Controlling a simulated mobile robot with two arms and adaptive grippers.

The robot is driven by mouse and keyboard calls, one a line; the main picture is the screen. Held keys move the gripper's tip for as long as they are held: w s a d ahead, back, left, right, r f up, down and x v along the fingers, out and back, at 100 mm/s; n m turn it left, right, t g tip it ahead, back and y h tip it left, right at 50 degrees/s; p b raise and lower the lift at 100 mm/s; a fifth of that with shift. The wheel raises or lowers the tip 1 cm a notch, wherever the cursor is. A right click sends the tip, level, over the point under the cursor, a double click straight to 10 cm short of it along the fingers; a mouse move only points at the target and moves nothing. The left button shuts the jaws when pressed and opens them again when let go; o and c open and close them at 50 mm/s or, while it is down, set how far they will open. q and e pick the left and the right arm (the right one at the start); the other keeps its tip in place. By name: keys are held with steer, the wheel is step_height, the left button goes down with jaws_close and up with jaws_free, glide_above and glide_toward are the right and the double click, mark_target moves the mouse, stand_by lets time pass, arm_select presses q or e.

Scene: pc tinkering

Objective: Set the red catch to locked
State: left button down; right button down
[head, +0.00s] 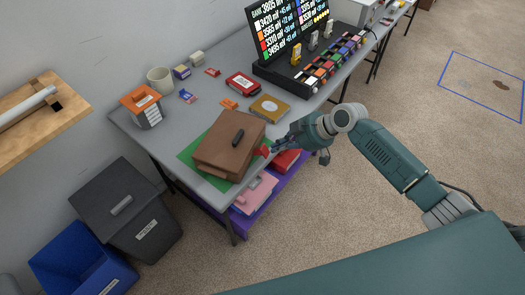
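A brown box (222,150) with a dark handle (238,137) on its lid sits on a green mat (188,156) near the table's front edge. The lid looks closed. A small red catch (264,151) shows at the box's right side. My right gripper (276,147) is right beside the red catch, with its fingers pointing left at it. The fingers are small and dark here, so I cannot tell whether they touch the catch or how far apart they are. My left gripper is not in view.
On the grey table (216,103) stand a mug (160,80), an orange-topped container (142,106), a yellow box (269,109) and a display rack (310,75). A purple shelf (247,222) below holds red and pink items. Dark and blue bins (84,265) stand left.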

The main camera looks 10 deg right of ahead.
mark_target(263, 147)
steer(key=shift+w+a+f+b, duration=0.3)
steer(key=shift+w+a+f, duration=0.05)
steer(key=shift+a, duration=0.15)
steer(key=shift+w+a+f+b, duration=0.3)
steer(key=shift+w+a, duration=0.05)
steer(key=shift+a, duration=0.1)
stand_by(0.8)
steer(key=shift+a+r, duration=0.1)
steer(key=shift+w+a+r, duration=0.15)
steer(key=shift+w+a, duration=0.15)
stand_by(0.5)
